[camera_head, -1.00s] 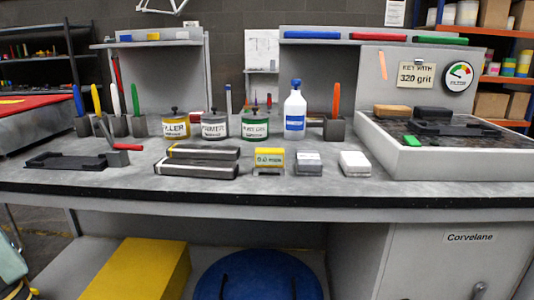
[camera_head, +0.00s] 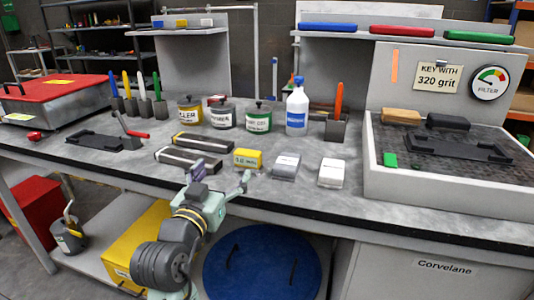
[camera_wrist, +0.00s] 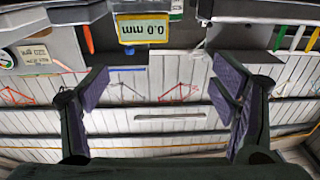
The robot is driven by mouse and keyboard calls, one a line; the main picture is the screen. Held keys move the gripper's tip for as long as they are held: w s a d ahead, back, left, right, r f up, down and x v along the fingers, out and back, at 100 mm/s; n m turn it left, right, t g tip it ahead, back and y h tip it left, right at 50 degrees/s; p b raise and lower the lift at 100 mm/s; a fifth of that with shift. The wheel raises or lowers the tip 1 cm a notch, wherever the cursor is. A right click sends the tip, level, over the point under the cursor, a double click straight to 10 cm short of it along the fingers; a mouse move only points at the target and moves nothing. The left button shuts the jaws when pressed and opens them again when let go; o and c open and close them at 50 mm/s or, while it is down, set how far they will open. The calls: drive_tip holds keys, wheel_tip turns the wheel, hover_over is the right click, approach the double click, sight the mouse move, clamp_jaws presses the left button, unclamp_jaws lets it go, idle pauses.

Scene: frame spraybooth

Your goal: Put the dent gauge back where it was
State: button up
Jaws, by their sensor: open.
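The dent gauge appears to be the small yellow block (camera_head: 248,159) with a pale display, standing near the front of the grey bench. In the wrist view its yellow-framed display (camera_wrist: 145,28) reads 0.0 mm upside down, beyond and above the fingertips. The gripper does not touch the block.
Left of the block lie two dark sanding blocks (camera_head: 188,160); right of it are a grey block (camera_head: 287,166) and a white block (camera_head: 332,172). Tins (camera_head: 223,116) and a white bottle (camera_head: 297,108) stand behind. A walled tray (camera_head: 440,186) is at right.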

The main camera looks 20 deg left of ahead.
sight(246, 157)
drive_tip(key=shift+g+h, duration=0.3)
drive_tip(key=shift+h, duration=0.2)
drive_tip(key=w, duration=0.2)
drive_tip(key=w+d+p, duration=0.1)
drive_tip(key=w+d+f, duration=0.1)
drive_tip(key=w, duration=0.1)
drive_tip(key=shift+w, duration=0.3)
drive_tip(key=w+p, duration=0.1)
drive_tip(key=w, duration=0.2)
drive_tip(key=w+p, duration=0.1)
drive_tip(key=shift+w+r+p, duration=0.25)
drive_tip(key=shift+w+p, duration=0.05)
drive_tip(key=shift+w, duration=0.05)
drive_tip(key=shift+w+f, duration=0.1)
drive_tip(key=shift+w, duration=0.4)
drive_tip(key=c, duration=1.5)
